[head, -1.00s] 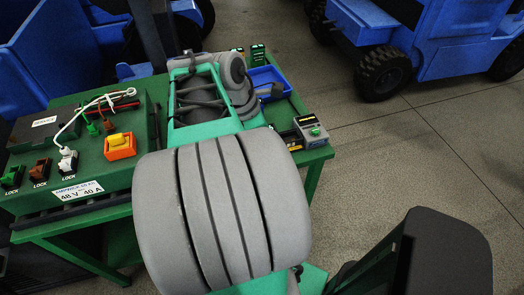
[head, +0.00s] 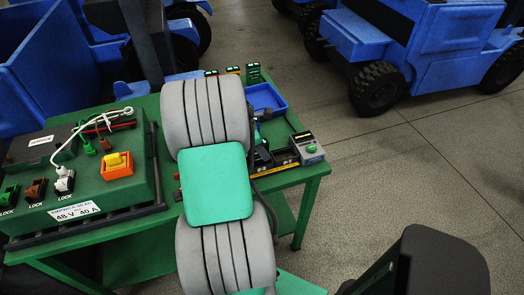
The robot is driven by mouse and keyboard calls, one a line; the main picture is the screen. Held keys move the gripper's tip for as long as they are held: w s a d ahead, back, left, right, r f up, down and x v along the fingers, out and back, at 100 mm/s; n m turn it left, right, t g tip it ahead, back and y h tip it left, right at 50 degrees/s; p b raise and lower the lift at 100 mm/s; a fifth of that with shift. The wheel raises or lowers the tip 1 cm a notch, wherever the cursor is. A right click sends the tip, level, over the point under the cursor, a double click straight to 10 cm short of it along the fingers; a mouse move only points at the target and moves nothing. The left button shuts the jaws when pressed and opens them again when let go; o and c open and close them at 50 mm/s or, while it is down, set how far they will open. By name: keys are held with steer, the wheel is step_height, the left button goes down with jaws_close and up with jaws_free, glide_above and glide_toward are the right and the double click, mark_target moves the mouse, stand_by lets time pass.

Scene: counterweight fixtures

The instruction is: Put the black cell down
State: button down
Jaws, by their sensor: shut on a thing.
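My arm's grey and green links cover the middle of the head view. A narrow dark part of my gripper (head: 257,136) shows at the right edge of the arm, over the green table. It is shut on the black cell (head: 262,155), a small dark block that is mostly hidden by the arm. The cell is close to the left end of a row of black bays (head: 285,156) with a yellow strip along the front. Whether it touches the bays or the table cannot be told.
A grey tester with a green button (head: 309,149) stands right of the bays. A blue tray (head: 268,97) lies behind. On the left, a green charger box (head: 120,190) carries connectors, a white cable and an orange-and-yellow switch (head: 117,165). Blue vehicles (head: 425,45) stand beyond the table (head: 310,172).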

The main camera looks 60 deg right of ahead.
steer(key=shift+f, duration=0.35)
steer(key=shift+f, duration=0.1)
steer(key=c, duration=1.1)
jaws_free()
steer(key=shift+f, duration=0.1)
